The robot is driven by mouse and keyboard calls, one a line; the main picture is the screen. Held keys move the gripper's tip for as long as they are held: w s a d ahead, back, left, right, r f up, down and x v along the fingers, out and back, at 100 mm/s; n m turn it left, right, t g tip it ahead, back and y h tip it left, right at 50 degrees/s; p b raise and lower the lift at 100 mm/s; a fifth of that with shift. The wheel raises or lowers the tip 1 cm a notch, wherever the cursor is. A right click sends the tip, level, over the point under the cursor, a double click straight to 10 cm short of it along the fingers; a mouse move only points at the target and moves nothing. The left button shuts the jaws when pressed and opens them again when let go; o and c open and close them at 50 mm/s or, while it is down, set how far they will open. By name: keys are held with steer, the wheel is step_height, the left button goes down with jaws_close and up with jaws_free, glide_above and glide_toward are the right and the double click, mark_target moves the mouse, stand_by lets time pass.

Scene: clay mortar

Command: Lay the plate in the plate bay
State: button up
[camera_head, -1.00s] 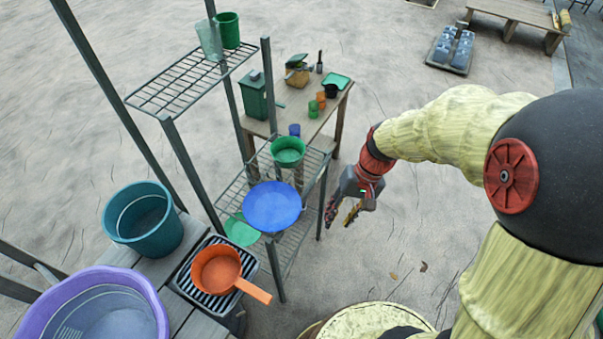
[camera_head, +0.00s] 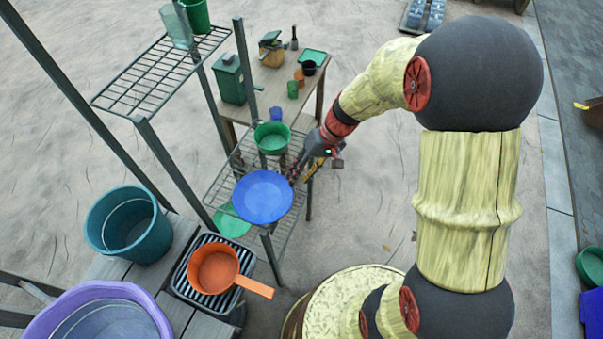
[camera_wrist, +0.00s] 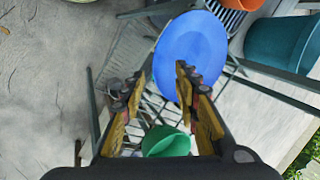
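A round blue plate (camera_head: 263,197) lies at the front of the wire shelf rack (camera_head: 228,172). My gripper (camera_head: 297,176) is at the plate's right edge in the head view. In the wrist view my gripper (camera_wrist: 166,72) is open, with the fingers apart. The blue plate (camera_wrist: 192,52) shows beyond and partly between the fingertips; I cannot tell whether they touch it. A green plate (camera_head: 231,222) lies lower, partly under the blue one. I cannot tell which spot is the plate bay.
A green bowl (camera_head: 272,138) sits behind the blue plate. An orange pan (camera_head: 216,270) rests on a black ribbed tray (camera_head: 183,284), beside a teal bucket (camera_head: 128,223) and purple tub (camera_head: 95,292). Shelf posts rise around the rack. A wooden table (camera_head: 270,95) stands behind.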

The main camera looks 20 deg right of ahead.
mark_target(287, 194)
steer(key=b+x, duration=0.2)
steer(key=x, duration=0.5)
steer(key=shift+s+f, duration=0.1)
steer(key=shift+f, duration=0.05)
steer(key=c, duration=0.3)
steer(key=c, duration=0.4)
jaws_close()
